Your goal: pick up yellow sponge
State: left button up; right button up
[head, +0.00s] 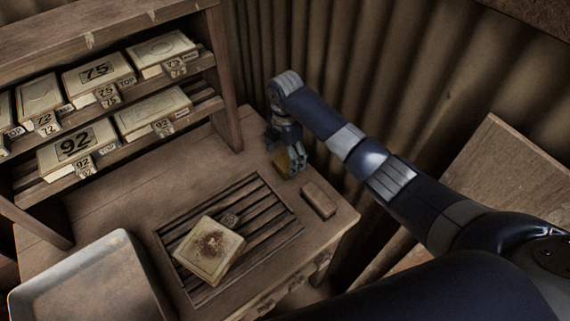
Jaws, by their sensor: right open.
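The yellow sponge (283,164) is at the back right of the wooden table, and only a small patch of it shows. My right gripper (288,160) points down right over the sponge and covers much of it. Its jaws are open. Whether the fingers touch the sponge cannot be told from this view. My left gripper is not in view.
A brown block (319,198) lies near the gripper, by the table's right edge. A stained tile (209,250) lies on a slatted grate (282,215). A grey tray (92,282) stands front left. A shelf (228,105) with numbered tiles stands at back left. Corrugated wall behind.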

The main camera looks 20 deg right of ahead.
aim_at(285, 163)
jog(key=shift+f, duration=1.4)
jog(key=c, duration=1)
jog(key=shift+o, duration=0.2)
jog(key=shift+r, duration=0.1)
notch_tip(285, 163, up, 9)
jog(key=shift+r+b, duration=0.1)
jog(key=shift+b, duration=0.6)
jog(key=shift+r, duration=0.35)
jog(key=shift+a, duration=0.1)
jog(key=shift+c, duration=0.3)
